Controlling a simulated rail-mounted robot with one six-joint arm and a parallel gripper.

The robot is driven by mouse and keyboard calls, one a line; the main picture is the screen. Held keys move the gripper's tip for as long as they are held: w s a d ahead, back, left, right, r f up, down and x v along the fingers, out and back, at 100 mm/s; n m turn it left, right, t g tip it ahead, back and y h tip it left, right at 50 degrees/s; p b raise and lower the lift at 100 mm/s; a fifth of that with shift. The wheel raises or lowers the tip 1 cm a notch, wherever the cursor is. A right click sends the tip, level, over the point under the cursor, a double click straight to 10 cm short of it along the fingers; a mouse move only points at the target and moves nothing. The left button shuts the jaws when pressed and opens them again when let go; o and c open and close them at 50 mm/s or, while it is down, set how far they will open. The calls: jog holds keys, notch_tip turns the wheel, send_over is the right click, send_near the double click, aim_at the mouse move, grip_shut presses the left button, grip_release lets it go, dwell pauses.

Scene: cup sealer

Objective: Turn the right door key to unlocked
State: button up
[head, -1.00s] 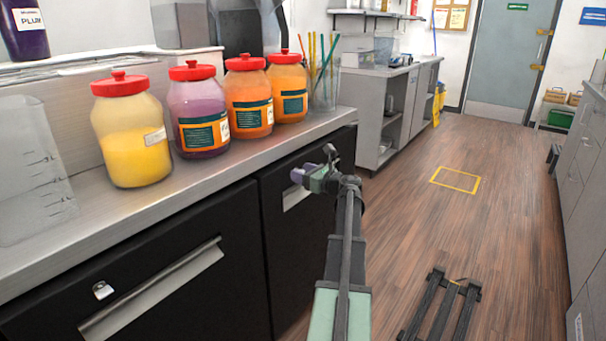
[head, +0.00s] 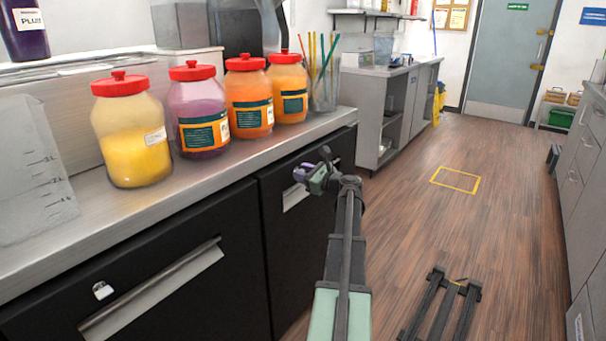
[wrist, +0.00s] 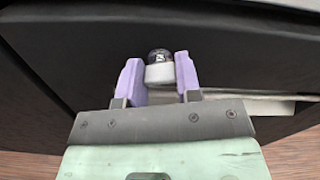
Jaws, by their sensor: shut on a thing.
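The right black door (head: 285,225) of the under-counter cabinet is shut, with a pale handle (head: 296,198) that also shows in the wrist view (wrist: 262,107). My gripper (head: 301,173) is at the upper part of this door. In the wrist view its two purple fingers (wrist: 159,78) stand on either side of a grey key (wrist: 160,73) and are shut on it. A dark round lock (wrist: 159,56) with a small light mark shows just beyond the key. The head view hides the key and lock behind my gripper.
The left black door (head: 150,275) has its own key (head: 103,290) and a long handle (head: 150,290). Several red-lidded jars (head: 135,140) stand on the counter above. The wooden floor (head: 470,230) to the right is mostly clear.

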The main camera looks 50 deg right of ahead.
jog(key=n, duration=1.1)
jog(key=shift+n, duration=2.1)
jog(key=o, duration=0.9)
jog(key=s, duration=1)
jog(key=shift+s, duration=0.4)
